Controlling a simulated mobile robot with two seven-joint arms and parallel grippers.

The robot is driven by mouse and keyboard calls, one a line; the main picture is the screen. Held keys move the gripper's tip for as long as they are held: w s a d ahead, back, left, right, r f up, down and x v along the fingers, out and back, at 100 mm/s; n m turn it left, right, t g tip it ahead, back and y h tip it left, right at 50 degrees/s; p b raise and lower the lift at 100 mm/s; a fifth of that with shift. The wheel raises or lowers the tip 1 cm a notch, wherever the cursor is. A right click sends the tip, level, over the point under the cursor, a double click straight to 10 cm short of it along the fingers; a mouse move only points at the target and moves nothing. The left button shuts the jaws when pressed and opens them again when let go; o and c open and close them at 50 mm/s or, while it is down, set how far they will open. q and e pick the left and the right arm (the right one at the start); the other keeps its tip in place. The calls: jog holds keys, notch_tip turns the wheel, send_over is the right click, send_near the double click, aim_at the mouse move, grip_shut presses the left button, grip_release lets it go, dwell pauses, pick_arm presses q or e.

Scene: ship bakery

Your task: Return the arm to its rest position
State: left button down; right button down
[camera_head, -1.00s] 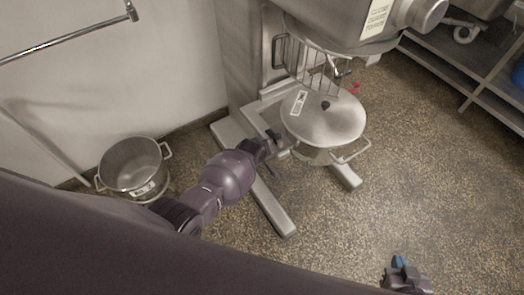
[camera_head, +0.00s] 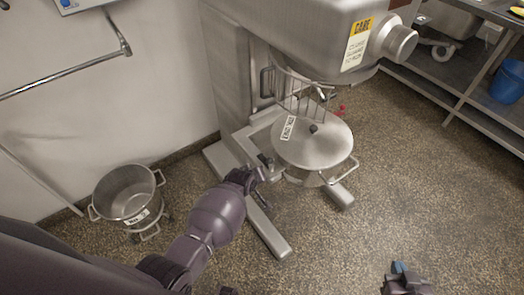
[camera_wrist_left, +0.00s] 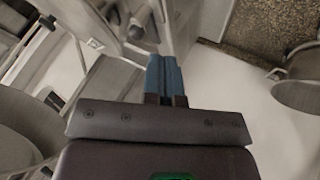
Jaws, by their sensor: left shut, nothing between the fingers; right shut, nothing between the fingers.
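My left arm (camera_head: 215,220) reaches in from the lower left toward the floor mixer. Its gripper (camera_head: 258,178) is beside the left side of the lidded mixer bowl (camera_head: 328,150); I cannot tell whether it touches anything there. In the left wrist view the blue fingers of the left gripper (camera_wrist_left: 166,75) are together, with nothing between them. My right gripper (camera_head: 400,268) is low at the bottom right, above the floor, shut and empty. Most of the right arm is out of view.
The mixer (camera_head: 230,75) stands against the wall, its feet (camera_head: 268,235) spreading over the floor. An open pot (camera_head: 125,192) stands on a wheeled base at left. A metal shelf unit (camera_head: 465,75) with a blue bucket (camera_head: 508,82) is at right. The floor at front right is clear.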

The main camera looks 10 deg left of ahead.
pick_arm(q)
jog(key=w+r+m+t, duration=0.3)
jog(key=w+r+m, duration=0.1)
jog(key=r, duration=0.5)
jog(key=s+a+r+m+t, duration=0.2)
jog(key=s+a+r, duration=0.2)
jog(key=a+r, duration=0.1)
jog(key=s+a+f+y, duration=0.1)
jog(key=s+a, duration=0.3)
jog(key=s, duration=0.9)
jog(key=s+a+f+m+g, duration=0.1)
jog(key=s+a, duration=0.4)
jog(key=s, duration=0.8)
jog(key=shift+f+y, duration=0.4)
jog(key=shift+f, duration=0.2)
